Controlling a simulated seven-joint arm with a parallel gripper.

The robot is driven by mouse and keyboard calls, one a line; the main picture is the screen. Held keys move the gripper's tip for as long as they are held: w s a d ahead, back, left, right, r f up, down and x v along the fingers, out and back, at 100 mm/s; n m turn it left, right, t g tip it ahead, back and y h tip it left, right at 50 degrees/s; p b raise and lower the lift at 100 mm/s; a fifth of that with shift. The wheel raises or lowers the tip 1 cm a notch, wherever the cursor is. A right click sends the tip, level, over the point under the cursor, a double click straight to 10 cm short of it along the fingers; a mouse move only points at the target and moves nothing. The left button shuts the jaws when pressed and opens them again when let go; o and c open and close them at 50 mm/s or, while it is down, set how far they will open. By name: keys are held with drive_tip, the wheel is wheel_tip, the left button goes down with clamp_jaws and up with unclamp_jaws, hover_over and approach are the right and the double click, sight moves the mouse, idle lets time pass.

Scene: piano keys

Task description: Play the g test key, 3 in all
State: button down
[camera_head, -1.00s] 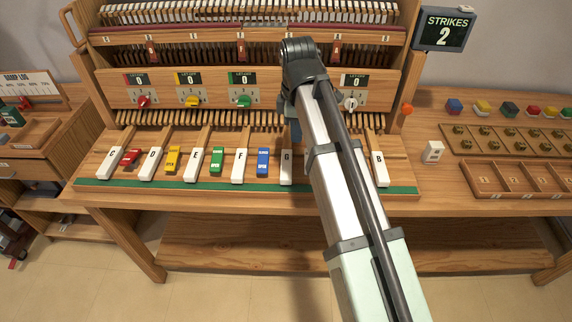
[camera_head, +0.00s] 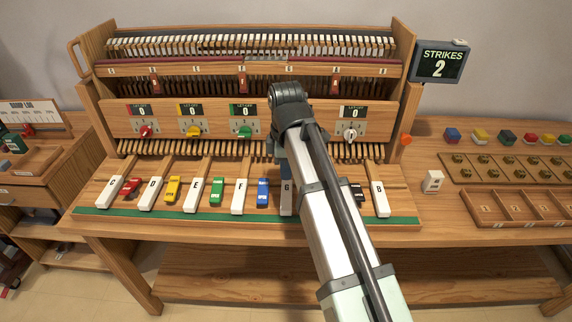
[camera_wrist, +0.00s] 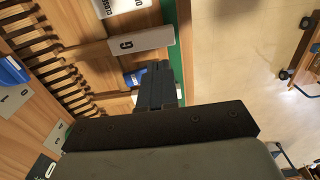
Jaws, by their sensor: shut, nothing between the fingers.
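The G key (camera_head: 286,188) is a pale key in the front row, partly shaded and overlapped by my arm in the head view. In the wrist view the G key (camera_wrist: 143,42) lies beside my dark gripper fingers (camera_wrist: 158,68), which are shut and empty. The fingertips are close to the key's front end; I cannot tell whether they touch it. In the head view my arm hides the fingertips. The strikes display (camera_head: 441,64) reads 2.
The F key (camera_head: 239,190) and a blue block (camera_head: 263,191) are left of G. A dark block (camera_head: 357,191) and the B key (camera_head: 379,198) are right. Dials, including a green one (camera_head: 243,132), stand behind. A compartment tray (camera_head: 510,208) lies at right.

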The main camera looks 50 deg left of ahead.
sight(286, 203)
wheel_tip(286, 203, down, 10)
idle(0.5)
drive_tip(key=shift+s+d+f, duration=0.15)
drive_tip(key=shift+d+f, duration=0.05)
drive_tip(key=shift+f, duration=0.25)
drive_tip(key=shift+a, duration=0.15)
drive_tip(key=shift+r, duration=0.75)
